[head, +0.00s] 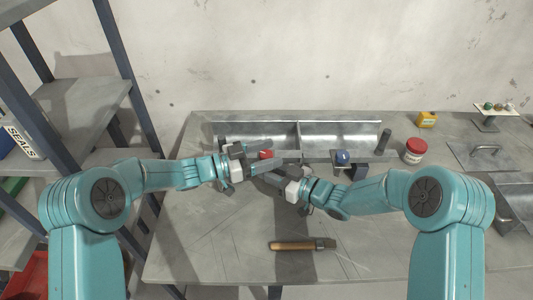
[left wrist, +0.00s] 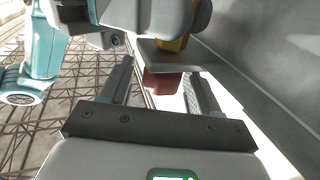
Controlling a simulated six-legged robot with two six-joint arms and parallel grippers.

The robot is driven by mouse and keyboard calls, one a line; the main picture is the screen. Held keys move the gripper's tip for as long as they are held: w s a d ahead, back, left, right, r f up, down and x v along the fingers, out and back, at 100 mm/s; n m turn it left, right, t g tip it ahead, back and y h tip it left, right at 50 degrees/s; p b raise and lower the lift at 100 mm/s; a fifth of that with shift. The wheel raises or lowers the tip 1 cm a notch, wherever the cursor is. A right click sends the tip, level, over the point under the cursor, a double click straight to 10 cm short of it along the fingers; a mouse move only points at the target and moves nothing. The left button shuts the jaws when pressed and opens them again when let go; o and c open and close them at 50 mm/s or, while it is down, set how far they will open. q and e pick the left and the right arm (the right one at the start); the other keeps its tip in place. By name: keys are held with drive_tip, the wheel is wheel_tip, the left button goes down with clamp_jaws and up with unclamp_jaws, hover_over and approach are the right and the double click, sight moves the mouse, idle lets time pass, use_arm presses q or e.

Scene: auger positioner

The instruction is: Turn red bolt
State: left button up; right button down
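The red bolt (head: 265,154) sits at the front of the metal trough, left of its middle. In the left wrist view it is a red block (left wrist: 162,84) beyond and between my fingertips. My left gripper (head: 268,152) is open, with its fingers on either side of the bolt; I cannot tell whether they touch it. My right gripper (head: 260,174) is just below and in front of the bolt, its fingers pointing left. Whether it is open is unclear. A blue bolt (head: 342,156) sits further right along the trough's front.
The metal trough (head: 298,135) runs along the back of the table (head: 215,240). A wooden-handled tool (head: 294,245) lies in front. A red jar (head: 415,150), a dark upright handle (head: 384,140) and a yellow box (head: 427,119) stand at right. Shelving (head: 85,110) is at left.

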use_arm(q)
drive_tip(key=shift+a, duration=0.1)
drive_tip(key=v, duration=1.2)
drive_tip(key=d+r+n+t+y, duration=0.1)
drive_tip(key=d+r+n+t, duration=0.55)
drive_tip(key=d+t, duration=0.35)
drive_tip(key=s+f+n+t+y, duration=0.2)
drive_tip(key=s+f+n+y, duration=0.45)
drive_tip(key=y, duration=0.65)
drive_tip(key=shift+m, duration=0.5)
drive_tip(key=w, duration=0.4)
drive_tip(key=w+d, duration=0.1)
drive_tip(key=w, duration=0.7)
drive_tip(key=shift+d, duration=0.4)
